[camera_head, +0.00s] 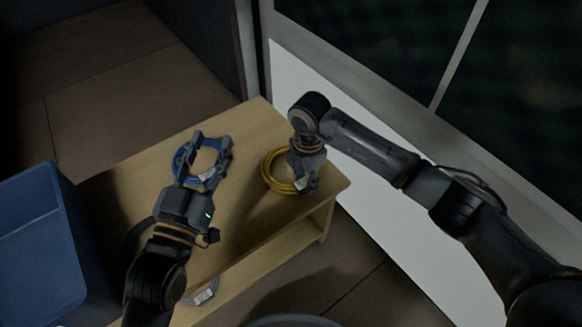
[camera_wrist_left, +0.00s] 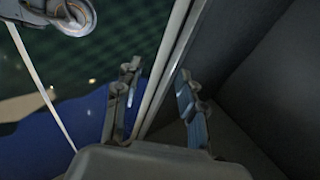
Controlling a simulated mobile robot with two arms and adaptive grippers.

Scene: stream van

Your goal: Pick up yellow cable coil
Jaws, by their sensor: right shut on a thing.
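The yellow cable coil (camera_head: 267,175) lies near the right end of the wooden table, with a pale tag by its lower right side. My right gripper (camera_head: 306,185) comes down over the coil's right side and is shut on it, hiding that part. The coil looks to be at the tabletop; any small gap beneath it cannot be told. My left gripper (camera_head: 210,142) is open and empty, its fingers apart in front of a blue cable coil (camera_head: 180,160) in the head view. Its two fingers also show apart in the left wrist view (camera_wrist_left: 157,90).
The wooden table (camera_head: 130,190) has bare top around the coils. A grey-white coil (camera_head: 205,293) is on its lower shelf. A blue bin (camera_head: 35,240) stands at left. A wall with a window (camera_head: 370,40) is behind at right.

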